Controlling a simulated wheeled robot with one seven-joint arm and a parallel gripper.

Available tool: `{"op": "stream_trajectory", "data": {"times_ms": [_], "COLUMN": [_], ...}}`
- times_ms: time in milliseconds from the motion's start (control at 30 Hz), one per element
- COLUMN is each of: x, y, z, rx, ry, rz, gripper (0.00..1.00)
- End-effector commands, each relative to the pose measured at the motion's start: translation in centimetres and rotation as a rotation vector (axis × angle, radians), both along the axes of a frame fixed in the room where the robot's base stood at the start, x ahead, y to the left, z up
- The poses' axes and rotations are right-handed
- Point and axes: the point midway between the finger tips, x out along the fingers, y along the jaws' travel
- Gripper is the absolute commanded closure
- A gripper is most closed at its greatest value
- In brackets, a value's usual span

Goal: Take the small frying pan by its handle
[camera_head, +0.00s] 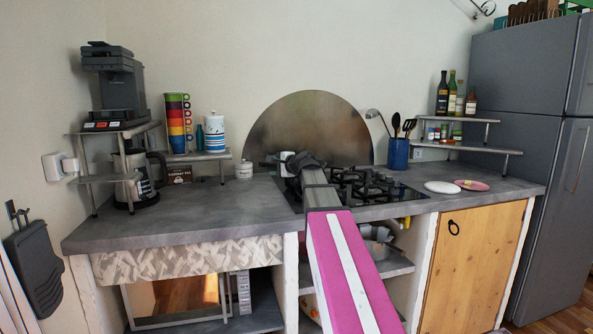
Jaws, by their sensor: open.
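My arm reaches forward over the counter, and my gripper (283,164) is at its far end, above the left part of the black gas hob (378,186). The gripper is small in the picture and its fingers are hard to make out; it is open. I cannot pick out a small frying pan or its handle with certainty. My arm covers part of the hob. Metal and dark cookware (378,249) stands on the shelf under the hob, partly hidden by the counter edge and my arm; I cannot tell whether the pan is among it.
The grey counter (150,225) is clear at the front left. A coffee maker (138,178), stacked coloured mugs (178,122) and a white jar (244,169) stand to the left. A blue utensil holder (398,154), a white plate (441,187) and a pink plate (476,186) are right of the hob.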

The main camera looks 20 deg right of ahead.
Motion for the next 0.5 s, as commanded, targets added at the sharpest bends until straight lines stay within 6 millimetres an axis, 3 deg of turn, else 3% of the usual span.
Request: {"op": "stream_trajectory", "data": {"times_ms": [233, 500], "x": [1.6, 4.8], "y": [0.8, 2.6], "z": [-0.2, -0.6], "rx": [0.000, 0.000], "ry": [0.000, 0.001], "rz": [0.001, 0.001], "gripper": [0.48, 0.48]}}
